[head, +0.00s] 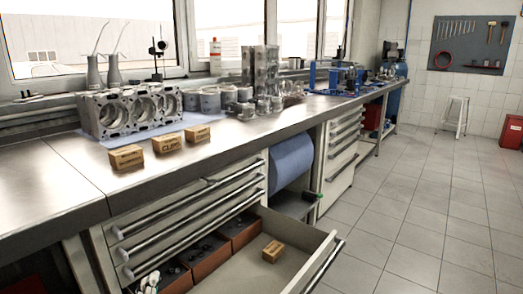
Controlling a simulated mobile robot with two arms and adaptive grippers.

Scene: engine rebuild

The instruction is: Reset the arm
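Neither of my arms nor grippers shows in the head view. An open drawer (318,243) juts out below the metal workbench (52,185). Three more brown boxes stand in a row on the bench: one at the left (126,157), one in the middle (168,143) and one at the right (197,134).
An engine block (130,110) rests on a blue mat behind the boxes, with cylinder parts (210,99) to its right. A blue roll (291,161) hangs under the bench. The tiled floor (415,215) at right is clear up to a stool (455,112) and red box (511,131).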

